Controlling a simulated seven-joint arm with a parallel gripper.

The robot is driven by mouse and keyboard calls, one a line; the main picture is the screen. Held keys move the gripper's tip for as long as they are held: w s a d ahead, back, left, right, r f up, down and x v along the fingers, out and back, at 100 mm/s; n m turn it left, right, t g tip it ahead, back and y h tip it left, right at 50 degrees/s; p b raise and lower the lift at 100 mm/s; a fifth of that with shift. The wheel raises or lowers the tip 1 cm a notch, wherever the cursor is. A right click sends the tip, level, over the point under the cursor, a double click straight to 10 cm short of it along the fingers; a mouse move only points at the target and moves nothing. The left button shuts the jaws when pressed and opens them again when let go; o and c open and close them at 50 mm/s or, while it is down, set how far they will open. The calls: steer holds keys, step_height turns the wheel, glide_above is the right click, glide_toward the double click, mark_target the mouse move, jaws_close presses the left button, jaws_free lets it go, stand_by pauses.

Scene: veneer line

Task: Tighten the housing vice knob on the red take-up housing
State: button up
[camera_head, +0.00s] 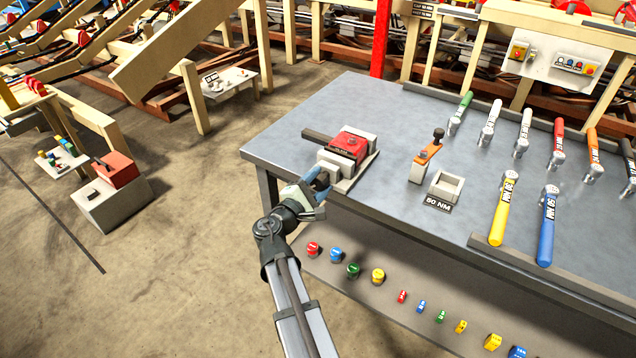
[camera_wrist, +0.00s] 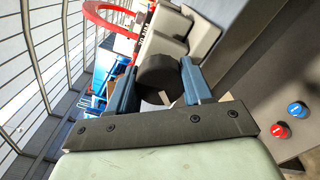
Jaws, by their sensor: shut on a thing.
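The red take-up housing (camera_head: 350,142) sits between the pale jaws of the housing vice (camera_head: 337,161), at the left end of the grey workbench. My gripper (camera_head: 320,182) is at the near side of this vice. In the wrist view, a dark round vice knob (camera_wrist: 157,71) lies between the two blue fingers of my gripper (camera_wrist: 158,82), with the pale vice body (camera_wrist: 190,35) behind it. The fingers are shut on the knob. In the head view the knob is hidden behind my gripper. I cannot tell how tight the jaws are on the housing.
A dark bar (camera_head: 318,136) sticks out left of the vice. An orange-topped block (camera_head: 427,153) and a grey open holder (camera_head: 446,186) marked 50 NM stand to the right. Several coloured-handled tools, including a yellow one (camera_head: 501,213), lie farther right. Coloured knobs (camera_head: 353,270) rest on the shelf below.

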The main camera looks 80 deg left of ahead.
steer(key=c, duration=0.4)
steer(key=shift+m, duration=1.6)
steer(key=o, duration=1)
steer(key=v, duration=1.4)
steer(key=shift+w, duration=0.15)
